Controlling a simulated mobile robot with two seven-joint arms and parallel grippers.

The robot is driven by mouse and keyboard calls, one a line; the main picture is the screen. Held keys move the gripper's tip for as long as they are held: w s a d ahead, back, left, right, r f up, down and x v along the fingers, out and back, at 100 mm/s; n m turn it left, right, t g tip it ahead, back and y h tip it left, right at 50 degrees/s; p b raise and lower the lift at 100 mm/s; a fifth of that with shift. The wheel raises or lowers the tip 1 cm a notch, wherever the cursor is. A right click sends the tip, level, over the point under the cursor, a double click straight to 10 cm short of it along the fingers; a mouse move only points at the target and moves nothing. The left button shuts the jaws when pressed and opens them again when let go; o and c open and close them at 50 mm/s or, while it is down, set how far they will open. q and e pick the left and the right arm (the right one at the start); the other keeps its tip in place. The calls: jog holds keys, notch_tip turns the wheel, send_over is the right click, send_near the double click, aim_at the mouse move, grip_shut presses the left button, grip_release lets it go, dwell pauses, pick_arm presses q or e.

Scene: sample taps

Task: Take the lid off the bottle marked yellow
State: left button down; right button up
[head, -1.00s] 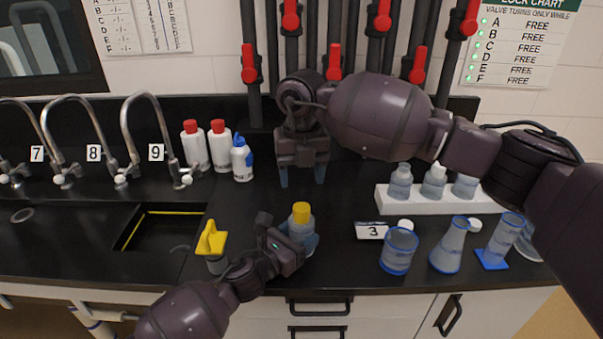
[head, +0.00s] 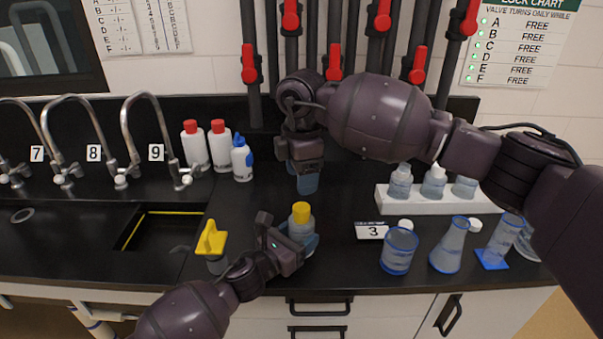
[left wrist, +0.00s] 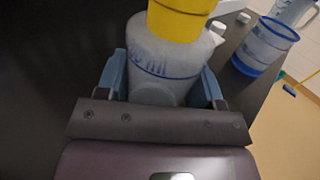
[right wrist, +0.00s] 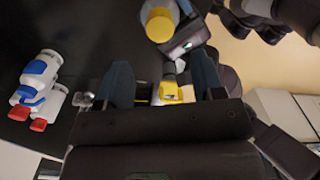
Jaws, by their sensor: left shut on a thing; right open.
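A clear, blue-marked bottle (head: 301,230) with a yellow lid (head: 300,211) stands near the counter's front edge. The lid is on it. My left gripper (head: 303,243) is shut around the bottle's body, below the lid. In the left wrist view the bottle (left wrist: 160,65) is between the two blue fingers, with the lid (left wrist: 180,18) above. My right gripper (head: 306,182) is open and empty, behind and above the bottle, apart from the lid. In the right wrist view the lid (right wrist: 160,25) lies beyond the open fingers, near the top.
A yellow-handled fitting (head: 211,240) stands left of the bottle. White squeeze bottles (head: 242,158) are at the back left. A beaker (head: 399,250), a flask (head: 449,246), a "3" sign (head: 371,230) and a white rack (head: 455,205) are to the right. The sink (head: 150,230) is left.

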aim_at(301, 207)
jog(key=m, duration=0.3)
jog(key=shift+f+m, duration=0.1)
jog(key=shift+m, duration=0.2)
jog(key=shift+f, duration=3.95)
jog(key=shift+c, duration=0.3)
jog(key=c, duration=0.9)
